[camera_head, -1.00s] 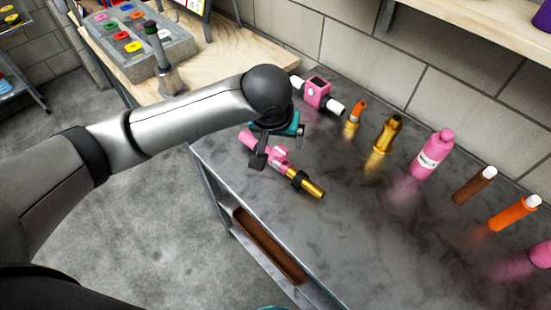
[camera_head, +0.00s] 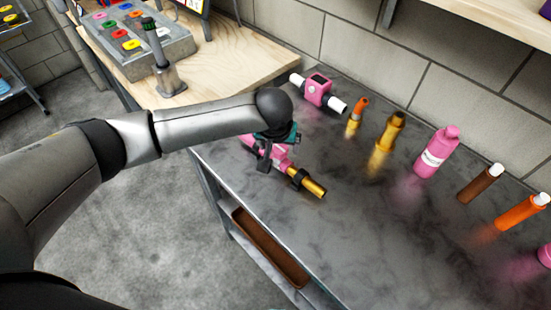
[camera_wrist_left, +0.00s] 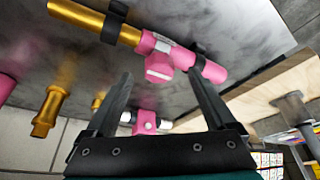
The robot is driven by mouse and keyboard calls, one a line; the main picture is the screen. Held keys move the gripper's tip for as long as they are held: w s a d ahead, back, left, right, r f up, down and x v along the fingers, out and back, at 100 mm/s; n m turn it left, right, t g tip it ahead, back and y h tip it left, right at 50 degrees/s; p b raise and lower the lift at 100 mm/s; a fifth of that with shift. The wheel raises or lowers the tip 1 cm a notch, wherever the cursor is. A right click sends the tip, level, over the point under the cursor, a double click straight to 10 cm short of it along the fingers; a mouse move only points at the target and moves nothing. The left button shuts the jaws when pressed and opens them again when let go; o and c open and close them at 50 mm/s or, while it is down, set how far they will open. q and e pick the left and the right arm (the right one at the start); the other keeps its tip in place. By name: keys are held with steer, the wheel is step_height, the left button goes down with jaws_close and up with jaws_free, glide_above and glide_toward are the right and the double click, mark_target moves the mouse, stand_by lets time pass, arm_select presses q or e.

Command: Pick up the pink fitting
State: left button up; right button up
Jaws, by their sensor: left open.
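A pink fitting (camera_head: 283,163) with a gold tube end (camera_head: 313,188) and black bands lies on the dark table near its left edge. It also shows across the top of the left wrist view (camera_wrist_left: 160,66). My left gripper (camera_head: 266,161) is over the fitting and partly hides it in the head view. Its two fingers (camera_wrist_left: 162,85) are open and empty, with the fitting beyond the tips. A second pink piece, a block (camera_head: 318,89) with white ends, lies farther back; it shows between the fingers in the left wrist view (camera_wrist_left: 146,122). My right gripper is not in view.
Upright on the table (camera_head: 330,240) are an orange-and-gold piece (camera_head: 356,115), a gold piece (camera_head: 387,135), a pink bottle (camera_head: 436,152), and brown (camera_head: 477,184) and orange (camera_head: 520,211) tubes. A wooden bench (camera_head: 235,57) adjoins behind. The table's front middle is clear.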

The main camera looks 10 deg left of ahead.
mark_target(280, 150)
arm_select(q)
steer(key=b+x, duration=0.1)
steer(key=x, duration=0.3)
steer(key=shift+f, duration=0.15)
jaws_close()
stand_by(0.6)
